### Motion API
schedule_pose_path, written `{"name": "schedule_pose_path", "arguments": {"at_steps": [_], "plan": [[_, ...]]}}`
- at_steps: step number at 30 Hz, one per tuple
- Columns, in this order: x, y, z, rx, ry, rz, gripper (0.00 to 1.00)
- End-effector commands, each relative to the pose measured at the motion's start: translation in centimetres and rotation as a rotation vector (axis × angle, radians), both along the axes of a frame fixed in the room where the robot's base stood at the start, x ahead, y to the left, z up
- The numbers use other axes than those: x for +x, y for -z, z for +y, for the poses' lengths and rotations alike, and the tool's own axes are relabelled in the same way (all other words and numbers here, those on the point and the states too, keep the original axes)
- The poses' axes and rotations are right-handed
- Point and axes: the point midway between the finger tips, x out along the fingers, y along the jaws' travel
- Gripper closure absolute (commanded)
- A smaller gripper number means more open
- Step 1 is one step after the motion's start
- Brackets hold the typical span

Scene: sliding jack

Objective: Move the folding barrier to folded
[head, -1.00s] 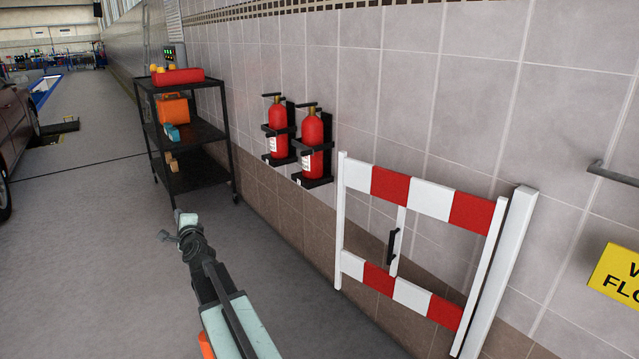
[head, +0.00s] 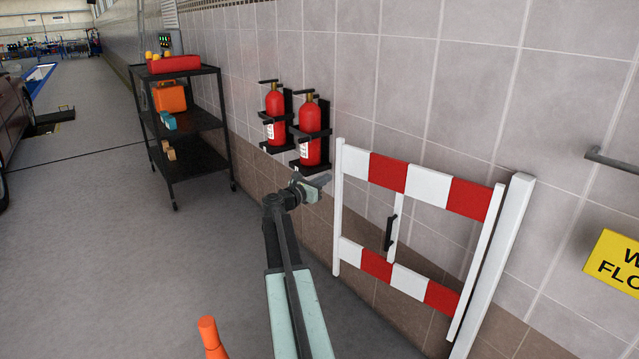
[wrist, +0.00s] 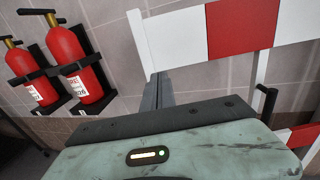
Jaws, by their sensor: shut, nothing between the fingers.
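The folding barrier (head: 429,187) is a red-and-white striped gate with white uprights, standing along the tiled wall at the right of the head view. Its post (head: 503,255) is at its right end. A black handle (head: 390,232) sits on its middle upright. The barrier's left end also shows in the wrist view (wrist: 183,45), with the handle (wrist: 266,104) at the right edge. My gripper (head: 325,181) is shut and empty, just left of the barrier's left upright in the head view. Whether it touches the barrier cannot be told.
Two red fire extinguishers (head: 275,115) hang on the wall left of the barrier. A black trolley (head: 190,132) with tools stands further back. An orange cone (head: 211,338) is at the bottom. A yellow sign (head: 615,262) is at the right. Grey floor on the left is open.

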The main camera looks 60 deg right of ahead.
Motion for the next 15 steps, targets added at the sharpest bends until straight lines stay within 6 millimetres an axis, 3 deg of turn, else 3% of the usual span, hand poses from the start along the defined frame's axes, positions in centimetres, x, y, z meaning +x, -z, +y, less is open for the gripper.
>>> {"name": "schedule_pose_path", "arguments": {"at_steps": [7, 15], "plan": [[-0.3, 0.0, -5.4, -0.001, 0.000, 0.001, 1.00], [-0.6, 0.0, -8.1, -0.001, -0.002, 0.001, 1.00]]}}
